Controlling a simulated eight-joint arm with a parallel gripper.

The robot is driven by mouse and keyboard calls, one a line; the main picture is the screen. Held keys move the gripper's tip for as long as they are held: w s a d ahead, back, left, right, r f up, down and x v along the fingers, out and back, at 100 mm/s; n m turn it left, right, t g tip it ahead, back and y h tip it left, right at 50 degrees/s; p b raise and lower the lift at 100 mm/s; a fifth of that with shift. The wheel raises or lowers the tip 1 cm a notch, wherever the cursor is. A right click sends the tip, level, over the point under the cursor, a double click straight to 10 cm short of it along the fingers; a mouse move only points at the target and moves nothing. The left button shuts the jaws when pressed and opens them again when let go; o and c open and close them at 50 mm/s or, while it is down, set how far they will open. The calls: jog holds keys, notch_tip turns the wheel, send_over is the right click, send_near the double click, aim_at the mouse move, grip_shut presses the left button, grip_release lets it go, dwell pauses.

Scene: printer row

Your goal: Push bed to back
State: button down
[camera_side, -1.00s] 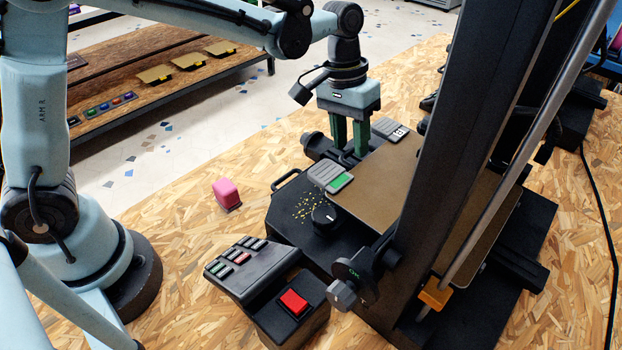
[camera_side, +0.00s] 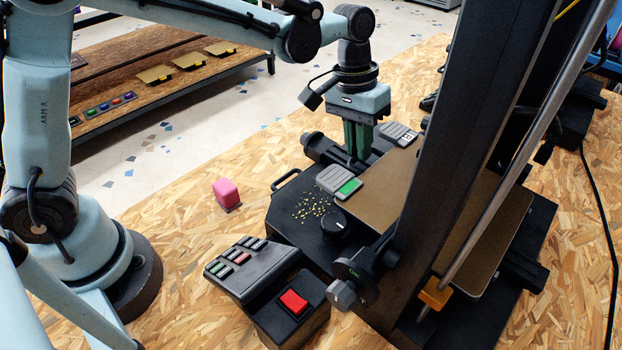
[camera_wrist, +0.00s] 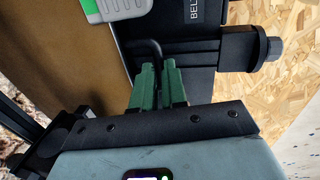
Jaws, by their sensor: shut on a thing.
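The bed (camera_side: 400,195) is a flat brown plate on the black printer base, partly hidden behind the printer's upright post. Grey clips with green and white patches sit on its near edge. My gripper (camera_side: 358,155) points down at that edge, between the two clips, with its green fingers close together. In the wrist view my gripper (camera_wrist: 158,72) is shut on a thin black handle (camera_wrist: 152,48) beside the bed (camera_wrist: 75,60); the exact contact is partly hidden by the fingers.
A black knob (camera_side: 334,228) and yellow crumbs (camera_side: 312,206) are on the base. The printer's dark post (camera_side: 460,140) rises close to the right.

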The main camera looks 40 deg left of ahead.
aim_at(404, 176)
jog(key=d, duration=0.9)
jog(key=shift+d, duration=0.2)
jog(key=c, duration=1.2)
grip_release()
jog(key=shift+o, duration=0.2)
jog(key=shift+a, duration=0.1)
jog(key=shift+a+r, duration=0.1)
jog(key=shift+r, duration=0.35)
notch_tip(404, 176, up, 11)
jog(key=a, duration=0.2)
notch_tip(404, 176, up, 6)
jog(key=a, duration=0.3)
